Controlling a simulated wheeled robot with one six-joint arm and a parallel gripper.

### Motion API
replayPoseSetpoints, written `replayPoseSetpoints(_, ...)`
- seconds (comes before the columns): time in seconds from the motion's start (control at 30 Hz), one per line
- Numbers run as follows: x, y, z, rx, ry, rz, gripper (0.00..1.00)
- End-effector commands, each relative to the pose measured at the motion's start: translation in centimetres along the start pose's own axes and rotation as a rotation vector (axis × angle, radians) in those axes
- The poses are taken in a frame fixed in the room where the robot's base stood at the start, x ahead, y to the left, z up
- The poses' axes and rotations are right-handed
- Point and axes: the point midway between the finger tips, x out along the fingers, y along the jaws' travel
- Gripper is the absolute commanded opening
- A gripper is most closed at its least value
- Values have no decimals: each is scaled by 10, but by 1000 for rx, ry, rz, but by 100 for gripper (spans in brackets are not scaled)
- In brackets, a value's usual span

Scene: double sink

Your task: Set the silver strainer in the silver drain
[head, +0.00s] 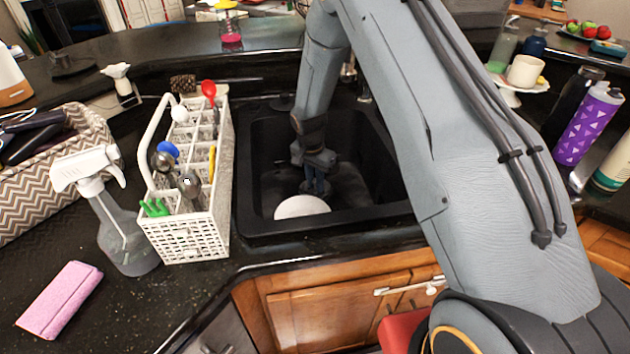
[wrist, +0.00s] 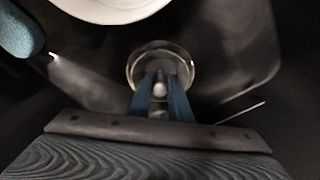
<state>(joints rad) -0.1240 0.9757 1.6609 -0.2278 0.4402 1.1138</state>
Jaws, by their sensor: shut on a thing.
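My gripper (head: 317,187) reaches down into the black sink (head: 255,170). In the wrist view its two blue fingers (wrist: 160,82) are closed on the small knob of the silver strainer (wrist: 159,89). A round silver rim (wrist: 190,61) surrounds the fingertips. I cannot tell whether this rim belongs to the strainer or to the silver drain, nor whether the strainer touches the drain. In the head view the strainer and drain are hidden behind my gripper and the plate.
A white plate (head: 302,207) lies in the sink close in front of my gripper; it also shows in the wrist view (wrist: 110,8). A blue sponge-like thing (wrist: 18,32) is beside it. A white utensil basket (head: 190,232) stands left of the sink.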

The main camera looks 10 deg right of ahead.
Motion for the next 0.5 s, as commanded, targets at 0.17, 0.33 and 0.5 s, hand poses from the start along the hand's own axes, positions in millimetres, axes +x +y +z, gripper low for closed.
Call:
replayPoseSetpoints(0.17, 4, 0, 1, 0, 0, 0, 0)
replayPoseSetpoints(0.33, 5, 0, 1, 0, -1, 0, 19)
replayPoseSetpoints(0.5, 4, 0, 1, 0, -1, 0, 39)
